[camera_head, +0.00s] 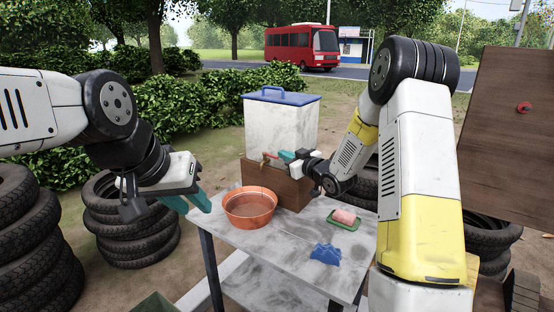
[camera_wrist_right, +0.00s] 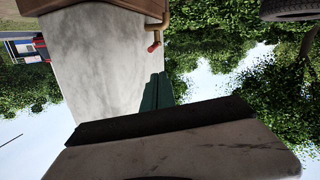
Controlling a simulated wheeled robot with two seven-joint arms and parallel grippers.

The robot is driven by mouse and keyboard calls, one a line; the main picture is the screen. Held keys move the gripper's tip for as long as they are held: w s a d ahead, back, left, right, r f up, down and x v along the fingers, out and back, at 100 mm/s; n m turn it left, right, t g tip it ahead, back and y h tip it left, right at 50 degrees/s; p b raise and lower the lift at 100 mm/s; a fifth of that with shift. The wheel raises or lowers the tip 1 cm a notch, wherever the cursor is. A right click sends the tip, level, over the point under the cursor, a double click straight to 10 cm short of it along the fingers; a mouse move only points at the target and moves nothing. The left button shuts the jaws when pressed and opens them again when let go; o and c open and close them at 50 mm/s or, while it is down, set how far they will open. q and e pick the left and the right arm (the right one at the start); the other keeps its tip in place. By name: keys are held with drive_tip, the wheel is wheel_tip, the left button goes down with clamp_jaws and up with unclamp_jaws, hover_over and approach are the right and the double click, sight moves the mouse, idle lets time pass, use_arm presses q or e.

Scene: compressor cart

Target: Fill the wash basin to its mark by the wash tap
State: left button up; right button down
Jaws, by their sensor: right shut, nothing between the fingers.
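The orange wash basin (camera_head: 250,222) sits on the grey table below the wash tap (camera_head: 268,156). I cannot make out its mark or clearly judge a water level inside. The tap sticks out at the front of the white tank (camera_head: 280,128); it also shows, with a red end, in the right wrist view (camera_wrist_right: 154,45). My right gripper (camera_head: 284,157) is shut and empty, its teal fingertips close beside the tap; I cannot tell whether they touch. My left gripper (camera_head: 188,204) hangs left of the basin, teal fingers apart and empty.
Pink soap on a green dish (camera_head: 344,217) and a blue cloth (camera_head: 326,254) lie on the table (camera_head: 265,258). Tyre stacks (camera_head: 125,230) stand left of it. The table's front left is clear.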

drive_tip(key=s+r+n+h, duration=0.2)
drive_tip(key=s+r+n, duration=0.1)
drive_tip(key=s, duration=0.2)
drive_tip(key=w+a+f, duration=0.3)
drive_tip(key=w+f, duration=0.2)
drive_tip(key=w, duration=0.5)
drive_tip(key=shift+n, duration=0.3)
drive_tip(key=shift+a+f, duration=0.1)
drive_tip(key=shift+w+d, duration=0.55)
drive_tip(key=shift+d, duration=0.35)
